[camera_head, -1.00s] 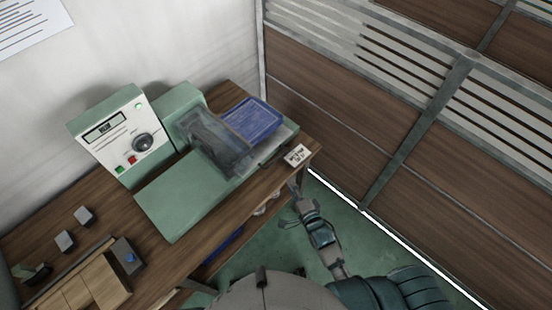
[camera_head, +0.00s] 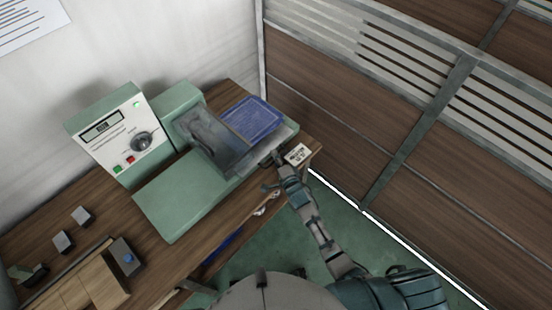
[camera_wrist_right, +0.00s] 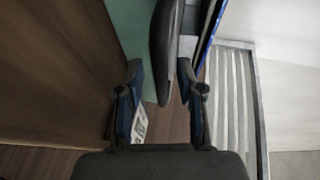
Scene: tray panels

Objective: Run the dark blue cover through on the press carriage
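The dark blue cover (camera_head: 252,118) lies flat at the right end of the green press (camera_head: 185,200), beside its smoky hood (camera_head: 208,138). The pale carriage bed (camera_head: 288,131) shows along the cover's right edge. My right gripper (camera_head: 270,171) is at the front edge of the press, below the cover and left of the small white card. In the right wrist view its fingers (camera_wrist_right: 161,76) are apart. A dark, rounded, handle-like piece (camera_wrist_right: 165,45) stands between them. I cannot see either finger pressing on it. My left gripper is not in view.
A control box (camera_head: 122,140) with a knob and buttons stands left of the press. A white card (camera_head: 297,154) lies at the table's right end. Small grey blocks (camera_head: 81,216) and a wooden tray (camera_head: 88,284) are at lower left. A slatted panel wall stands at right.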

